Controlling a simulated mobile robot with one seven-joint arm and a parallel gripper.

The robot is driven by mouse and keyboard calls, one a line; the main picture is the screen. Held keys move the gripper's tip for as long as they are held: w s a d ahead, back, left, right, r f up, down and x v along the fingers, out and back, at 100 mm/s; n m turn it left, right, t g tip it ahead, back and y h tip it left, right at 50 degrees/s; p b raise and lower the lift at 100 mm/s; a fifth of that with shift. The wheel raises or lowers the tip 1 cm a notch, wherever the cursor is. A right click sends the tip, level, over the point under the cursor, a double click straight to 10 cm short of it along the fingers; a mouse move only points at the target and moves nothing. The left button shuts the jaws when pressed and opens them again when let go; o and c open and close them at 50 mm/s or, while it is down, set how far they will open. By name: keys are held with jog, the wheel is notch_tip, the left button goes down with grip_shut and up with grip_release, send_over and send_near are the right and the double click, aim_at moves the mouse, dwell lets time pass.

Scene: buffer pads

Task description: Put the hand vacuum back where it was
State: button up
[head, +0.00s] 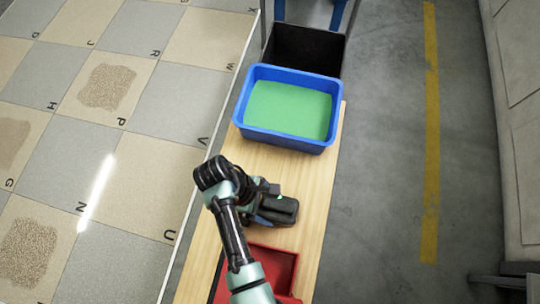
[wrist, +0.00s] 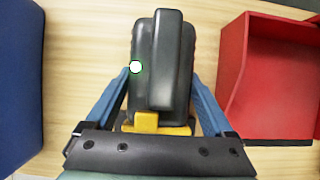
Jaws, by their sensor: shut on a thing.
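The hand vacuum is a dark grey, rounded body with a raised handle, a yellow part and a small white round spot. It shows in the wrist view (wrist: 172,60) between the blue fingers of my gripper (wrist: 161,76), which is shut on its sides. In the head view the vacuum (head: 284,206) is over the wooden bench, between the blue bin and the red bin, with my gripper (head: 268,208) at its left side. I cannot tell whether it rests on the bench or hangs just above it.
The narrow wooden bench (head: 312,180) carries a blue bin (head: 244,105) with a green inside and an open red bin (head: 292,272). A black bin (head: 310,48) stands behind. Lettered floor tiles, some with grainy brown patches (head: 106,86), lie left. Grey floor (head: 385,150) lies right.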

jog(key=o, duration=1.3)
jog(key=shift+f, duration=0.1)
